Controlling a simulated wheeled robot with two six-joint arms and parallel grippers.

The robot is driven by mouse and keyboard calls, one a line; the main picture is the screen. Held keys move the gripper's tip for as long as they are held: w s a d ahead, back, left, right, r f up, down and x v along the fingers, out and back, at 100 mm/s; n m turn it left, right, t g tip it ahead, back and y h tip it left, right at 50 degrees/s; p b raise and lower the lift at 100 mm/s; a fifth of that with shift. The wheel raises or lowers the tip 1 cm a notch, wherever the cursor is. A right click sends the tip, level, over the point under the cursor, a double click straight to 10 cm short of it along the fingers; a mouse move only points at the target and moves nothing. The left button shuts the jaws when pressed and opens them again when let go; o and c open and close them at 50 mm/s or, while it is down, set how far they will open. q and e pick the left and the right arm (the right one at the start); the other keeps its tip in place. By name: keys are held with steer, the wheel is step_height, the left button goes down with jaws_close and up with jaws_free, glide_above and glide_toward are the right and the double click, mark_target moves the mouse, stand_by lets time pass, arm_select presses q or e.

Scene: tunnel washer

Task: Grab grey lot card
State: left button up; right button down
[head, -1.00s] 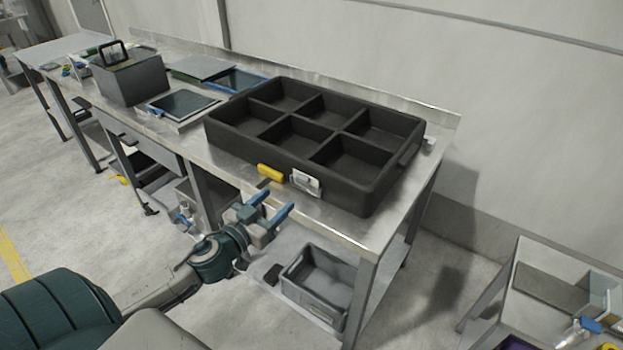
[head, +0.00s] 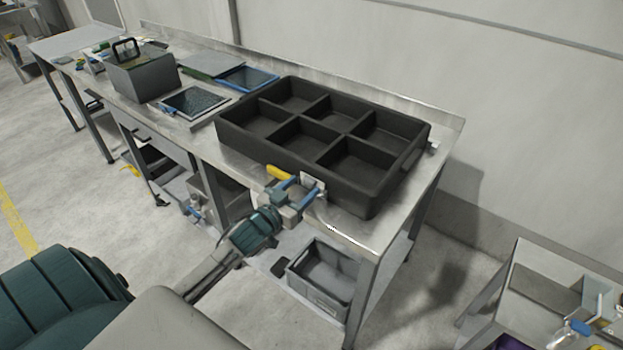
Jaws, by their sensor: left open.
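The grey lot card (head: 312,182) is at the front side of the black compartment tray, near the table's front edge. My left gripper (head: 299,186) is open, its two blue fingers pointing at the card. One finger is beside the card's left side and the other overlaps its lower part in the picture. I cannot tell whether they touch it. A yellow item (head: 279,172) sits just left of the card, partly hidden behind the gripper. My right gripper is not in view.
The black six-compartment tray (head: 242,146) stands on the steel table (head: 352,236). A grey box with a handle (head: 146,80) and a dark tablet-like panel (head: 194,103) are farther left. A grey crate (head: 322,278) sits below on the shelf. Another bench stands at lower right (head: 500,305).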

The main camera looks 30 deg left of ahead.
arm_select(q)
steer(key=shift+w, duration=1)
steer(key=c, duration=1)
steer(key=shift+c, duration=0.3)
steer(key=shift+r+b, duration=0.1)
steer(key=shift+b, duration=0.2)
